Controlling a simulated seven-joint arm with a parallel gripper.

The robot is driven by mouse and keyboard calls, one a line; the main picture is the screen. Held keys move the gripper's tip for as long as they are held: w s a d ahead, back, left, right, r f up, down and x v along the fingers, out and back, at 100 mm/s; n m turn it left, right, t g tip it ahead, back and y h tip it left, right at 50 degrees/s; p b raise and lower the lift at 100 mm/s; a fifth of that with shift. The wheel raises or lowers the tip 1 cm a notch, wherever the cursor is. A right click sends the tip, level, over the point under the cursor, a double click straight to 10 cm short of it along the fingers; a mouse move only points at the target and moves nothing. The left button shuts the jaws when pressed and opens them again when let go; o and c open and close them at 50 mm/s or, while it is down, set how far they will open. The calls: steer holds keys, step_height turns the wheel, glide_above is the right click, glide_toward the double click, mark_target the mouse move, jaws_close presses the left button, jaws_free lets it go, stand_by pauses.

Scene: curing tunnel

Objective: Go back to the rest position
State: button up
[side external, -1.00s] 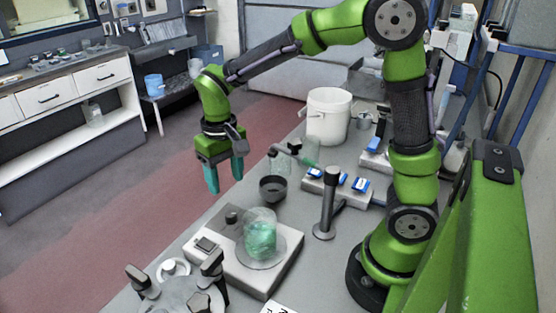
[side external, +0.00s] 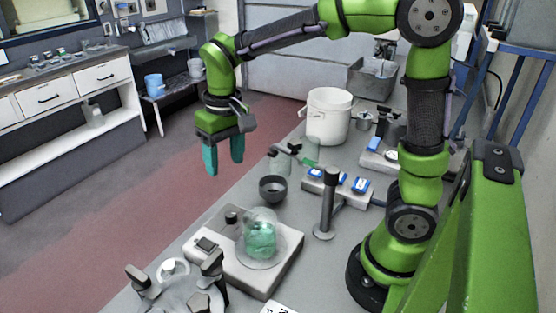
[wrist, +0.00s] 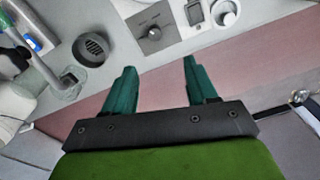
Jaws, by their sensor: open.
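My gripper (side external: 224,158) is open and empty. It hangs in the air beyond the bench's left edge, over the reddish floor strip, with its teal fingers pointing down. In the wrist view its two teal fingers (wrist: 159,88) stand apart with nothing between them. My green arm reaches up and across from its base at the right of the bench.
A glass beaker of green liquid (side external: 261,238) stands on a white hotplate (side external: 270,277). A dark bowl (side external: 272,189), a white bucket (side external: 328,118), a stand with a post (side external: 328,205) and blue-topped blocks (side external: 337,190) share the bench. The floor (side external: 150,195) below my gripper is clear.

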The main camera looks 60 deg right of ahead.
steer(key=s+d+r+m+t+y, duration=0.1)
steer(key=s+r+t, duration=0.3)
steer(key=s, duration=0.8)
steer(key=shift+d+t+y, duration=0.3)
steer(key=shift+d+t, duration=0.05)
steer(key=shift+t, duration=0.95)
